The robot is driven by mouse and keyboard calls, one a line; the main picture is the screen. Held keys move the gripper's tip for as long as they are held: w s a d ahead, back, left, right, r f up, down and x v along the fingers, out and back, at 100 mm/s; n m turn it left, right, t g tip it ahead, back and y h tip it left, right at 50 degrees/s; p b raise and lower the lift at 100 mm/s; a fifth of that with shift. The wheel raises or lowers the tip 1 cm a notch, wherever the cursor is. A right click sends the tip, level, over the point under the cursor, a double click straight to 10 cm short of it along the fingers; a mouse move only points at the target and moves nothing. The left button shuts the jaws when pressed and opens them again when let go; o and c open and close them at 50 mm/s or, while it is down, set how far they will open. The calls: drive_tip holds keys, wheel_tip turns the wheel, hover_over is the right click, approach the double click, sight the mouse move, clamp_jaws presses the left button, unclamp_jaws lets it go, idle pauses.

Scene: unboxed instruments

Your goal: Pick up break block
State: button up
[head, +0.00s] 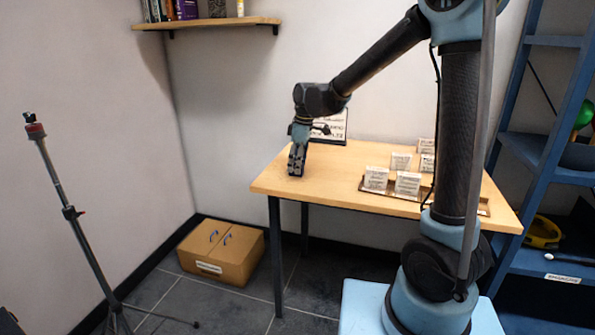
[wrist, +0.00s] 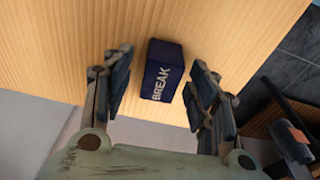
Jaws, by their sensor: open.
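The break block (wrist: 162,71) is a dark blue block with white "BREAK" lettering. In the wrist view it sits on the wooden table (wrist: 55,45), near the table's edge. My gripper (wrist: 158,85) is open, with one finger on each side of the block and a visible gap to the left finger. The right finger is close to the block; I cannot tell whether it touches. In the head view my gripper (head: 296,165) points down at the left end of the table (head: 335,190), and the block is hidden there.
Several white labelled cards (head: 376,178) stand on a tray (head: 400,193) at the table's right. A framed sign (head: 335,128) stands behind my gripper. A cardboard box (head: 221,255) is on the floor, a tripod (head: 62,190) at left, blue shelves (head: 545,150) at right. The table's middle is clear.

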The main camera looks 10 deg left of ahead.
drive_tip(key=shift+c, duration=0.3)
drive_tip(key=c, duration=1.1)
